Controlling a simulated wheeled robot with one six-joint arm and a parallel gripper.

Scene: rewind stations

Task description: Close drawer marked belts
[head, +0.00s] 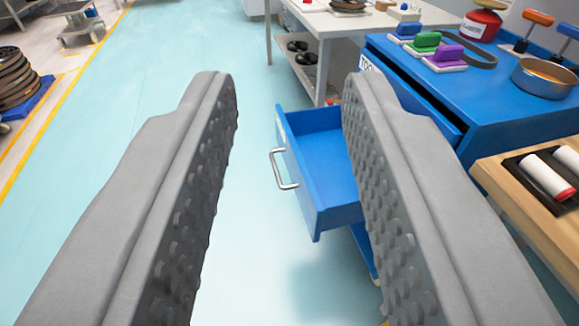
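A blue drawer (325,152) stands pulled out of a blue cabinet (482,93) on the right. Its silver bar handle (282,168) is on its left-facing front. I cannot read any marking on this drawer's front. The drawer looks empty where I see inside; its right part is hidden behind my right finger. Above it, a cabinet front bears a partly hidden label (367,64) starting "TOO". My gripper (285,90) is open and empty, its two grey studded fingers wide apart. In the picture the handle lies between the fingers, with no contact visible.
The cabinet top holds colored brushes or blocks (424,42), a black belt loop (470,50) and a round pan (545,77). A wooden bench (500,165) stands at right. A white table (335,22) is behind. The pale floor (130,110) at left is clear.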

